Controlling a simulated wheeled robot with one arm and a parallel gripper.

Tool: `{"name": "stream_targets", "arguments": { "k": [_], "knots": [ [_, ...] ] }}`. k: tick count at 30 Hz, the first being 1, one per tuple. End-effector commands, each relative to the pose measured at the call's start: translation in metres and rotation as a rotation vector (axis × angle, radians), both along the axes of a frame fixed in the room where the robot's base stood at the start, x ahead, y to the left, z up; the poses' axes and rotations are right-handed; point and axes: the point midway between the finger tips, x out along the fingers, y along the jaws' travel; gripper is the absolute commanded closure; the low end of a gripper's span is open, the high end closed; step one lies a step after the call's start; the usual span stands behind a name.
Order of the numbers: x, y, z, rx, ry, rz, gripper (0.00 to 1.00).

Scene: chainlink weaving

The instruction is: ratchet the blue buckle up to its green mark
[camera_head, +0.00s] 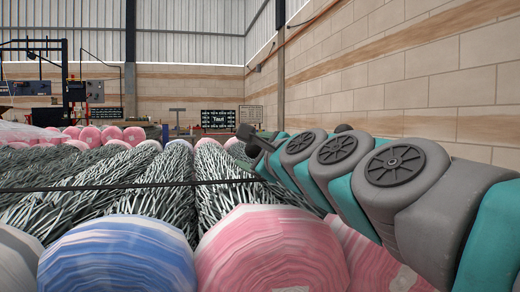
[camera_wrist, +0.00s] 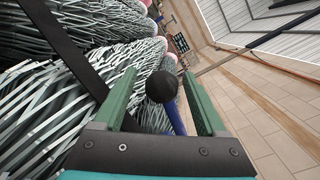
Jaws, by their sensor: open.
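In the wrist view, my gripper (camera_wrist: 160,76) is open, with its two green fingers apart. A round black knob (camera_wrist: 161,87) on a blue lever (camera_wrist: 178,121) shows between the fingers, with space on both sides. I take the lever to be part of the blue buckle; the buckle's body is hidden. I cannot tell how deep the knob lies between the fingers. A dark strap (camera_wrist: 68,45) crosses the wire rolls, and it also runs across them in the head view (camera_head: 120,187). I make out no green mark in either view.
Bundled wire mesh rolls (camera_head: 160,172) fill the middle. Pink (camera_head: 270,255) and blue-and-white (camera_head: 118,258) wrapped roll ends stand close in front. A dark sign reading "Taut" (camera_head: 218,119) is at the back. A block wall (camera_head: 430,75) runs along the right.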

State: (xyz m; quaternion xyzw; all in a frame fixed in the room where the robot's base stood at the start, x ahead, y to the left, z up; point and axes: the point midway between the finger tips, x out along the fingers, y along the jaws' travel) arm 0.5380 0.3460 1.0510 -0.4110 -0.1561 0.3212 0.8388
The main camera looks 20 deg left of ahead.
Motion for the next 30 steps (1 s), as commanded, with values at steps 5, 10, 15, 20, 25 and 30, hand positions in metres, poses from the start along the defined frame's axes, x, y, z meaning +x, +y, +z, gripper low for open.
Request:
{"name": "stream_targets", "arguments": {
  "k": [5,10,15,20,25,30],
  "knots": [
    [0.014,0.012,0.002,0.0,-0.003,0.0,0.26],
    [0.018,0.016,0.001,-0.001,-0.002,-0.001,0.26],
    [0.018,0.016,0.001,-0.001,-0.002,0.0,0.26],
    [0.018,0.016,0.001,-0.001,-0.002,0.0,0.42],
    [0.018,0.016,0.001,0.0,-0.003,0.0,0.61],
    [0.018,0.016,0.001,0.0,-0.003,0.0,0.8]
  ]
}}
